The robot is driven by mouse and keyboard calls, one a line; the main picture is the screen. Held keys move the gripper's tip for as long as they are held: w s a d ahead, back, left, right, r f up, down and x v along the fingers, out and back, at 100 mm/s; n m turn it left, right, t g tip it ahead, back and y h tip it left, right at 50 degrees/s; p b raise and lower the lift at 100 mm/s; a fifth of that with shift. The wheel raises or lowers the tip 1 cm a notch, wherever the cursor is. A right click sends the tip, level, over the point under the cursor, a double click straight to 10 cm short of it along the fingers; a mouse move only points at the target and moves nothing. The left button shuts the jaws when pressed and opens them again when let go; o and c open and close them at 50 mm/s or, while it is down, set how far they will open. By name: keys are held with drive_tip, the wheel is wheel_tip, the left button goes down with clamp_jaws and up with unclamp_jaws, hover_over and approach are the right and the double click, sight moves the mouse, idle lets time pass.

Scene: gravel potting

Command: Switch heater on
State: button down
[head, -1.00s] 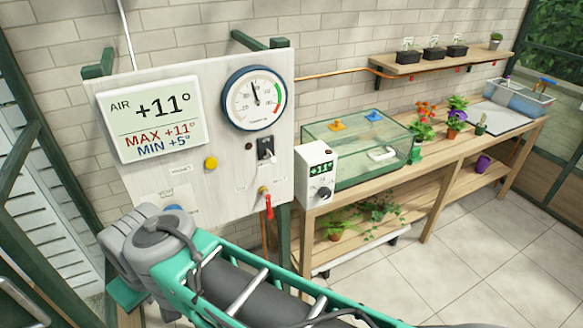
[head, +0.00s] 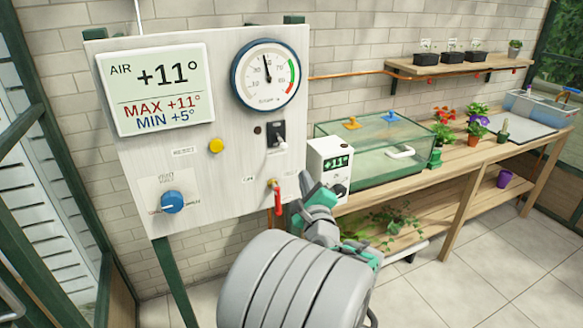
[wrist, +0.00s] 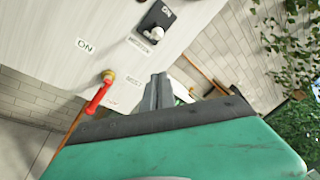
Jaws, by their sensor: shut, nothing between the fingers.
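A black toggle switch (head: 277,133) sits on the white control panel (head: 225,185), below the round gauge. Its pale lever points down in the head view. The wrist view shows the switch (wrist: 157,22) too, with an ON mark on its plate and a small label beside it that I cannot read surely. My gripper (head: 303,196) is in front of the panel's lower right edge, below the switch and right of the red-handled valve (head: 278,200). In the wrist view my gripper (wrist: 157,92) is shut and empty, apart from the switch.
The panel also carries a yellow button (head: 216,146), a blue knob (head: 172,202) and a display (head: 155,88). A white box with a dial (head: 329,165) stands close behind my gripper, beside a glass tank (head: 375,150) on the wooden bench. Floor is clear at right.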

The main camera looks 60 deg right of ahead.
sight(281, 141)
drive_tip(key=shift+s+d+r+m, duration=0.15)
drive_tip(key=shift+s+d+m, duration=0.05)
drive_tip(key=shift+s+m, duration=0.1)
drive_tip(key=w+d+r+p, duration=0.3)
drive_tip(key=w+d+p, duration=0.1)
drive_tip(key=w, duration=0.4)
idle(0.3)
drive_tip(key=shift+r+p, duration=0.15)
drive_tip(key=shift+p, duration=0.25)
